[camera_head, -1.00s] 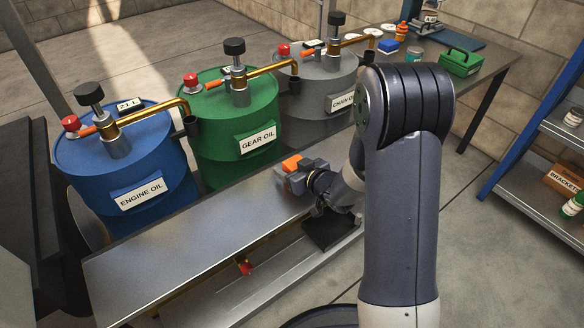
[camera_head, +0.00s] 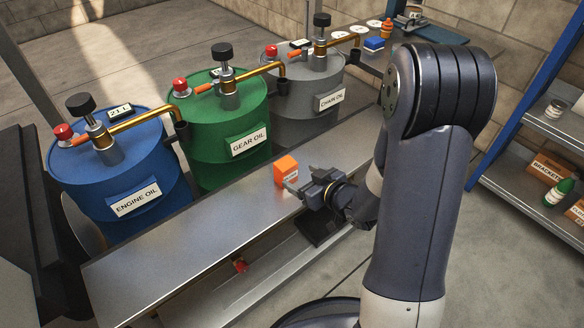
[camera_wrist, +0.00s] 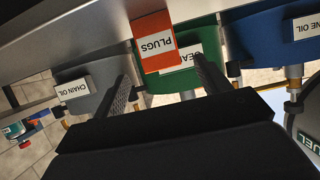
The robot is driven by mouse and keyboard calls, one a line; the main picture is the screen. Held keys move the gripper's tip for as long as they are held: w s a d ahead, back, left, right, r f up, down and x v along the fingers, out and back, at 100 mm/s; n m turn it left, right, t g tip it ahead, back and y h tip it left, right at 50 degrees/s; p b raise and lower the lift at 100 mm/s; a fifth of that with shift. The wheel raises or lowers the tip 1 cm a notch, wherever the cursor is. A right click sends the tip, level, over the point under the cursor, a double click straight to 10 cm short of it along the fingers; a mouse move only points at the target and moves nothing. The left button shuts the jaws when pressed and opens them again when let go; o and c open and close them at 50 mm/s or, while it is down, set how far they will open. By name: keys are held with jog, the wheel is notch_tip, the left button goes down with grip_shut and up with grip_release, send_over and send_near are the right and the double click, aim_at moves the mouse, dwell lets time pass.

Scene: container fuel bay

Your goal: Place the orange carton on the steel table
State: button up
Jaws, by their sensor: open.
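The orange carton (camera_head: 286,168) stands upright on the steel table (camera_head: 190,245), in front of the green and grey drums. In the wrist view the carton (camera_wrist: 153,33) shows upside down with a white label reading PLUGS, just beyond the fingertips. My gripper (camera_head: 294,187) is open and empty, at the near right side of the carton. In the wrist view its two dark fingers (camera_wrist: 160,72) stand apart, with the carton past their tips. A small gap seems to lie between fingers and carton.
Blue engine oil (camera_head: 120,180), green gear oil (camera_head: 222,130) and grey chain oil (camera_head: 310,85) drums with brass taps stand along the table's far side. A shelf unit (camera_head: 540,185) stands at right. The table's left part is clear.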

aim_at(287, 165)
jog(key=shift+o, duration=0.3)
jog(key=shift+v, duration=0.85)
jog(key=shift+t+y, duration=0.4)
jog(key=shift+t, duration=0.1)
jog(key=w+a+b, duration=0.1)
jog(key=w+a, duration=0.1)
jog(key=w+a+b, duration=0.1)
jog(key=w, duration=0.1)
jog(key=shift+w+a+f, duration=0.1)
jog(key=shift+w+a, duration=0.3)
jog(key=b+x, duration=0.1)
jog(key=x, duration=0.3)
jog(key=shift+d+f+b, duration=0.2)
jog(key=shift+f+b, duration=0.2)
jog(key=shift+w+a+f, duration=0.1)
jog(key=shift+w+a, duration=0.2)
jog(key=shift+w, duration=0.25)
jog(key=shift+c, duration=0.3)
jog(key=c, duration=1.2)
